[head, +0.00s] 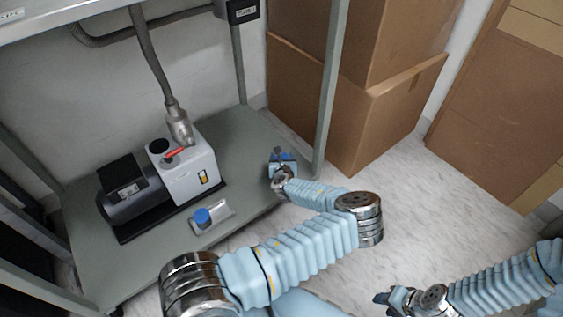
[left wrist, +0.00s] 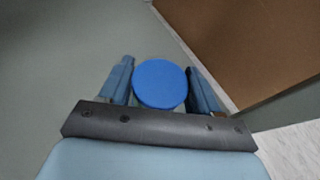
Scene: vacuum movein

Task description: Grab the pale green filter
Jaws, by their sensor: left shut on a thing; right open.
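My left gripper (head: 280,158) is at the right end of the grey-green shelf (head: 245,165). In the left wrist view, its two blue fingers (left wrist: 160,88) are shut on a round, flat-topped blue thing (left wrist: 160,84). Another blue round thing (head: 203,216) sits in a small pale tray (head: 222,212) near the shelf's front edge. I cannot make out a pale green filter, and the lower part of the held thing is hidden. My right gripper (head: 384,297) is open and empty, low over the floor.
Cardboard boxes (head: 345,110) are behind; the marble floor (head: 440,205) is clear.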

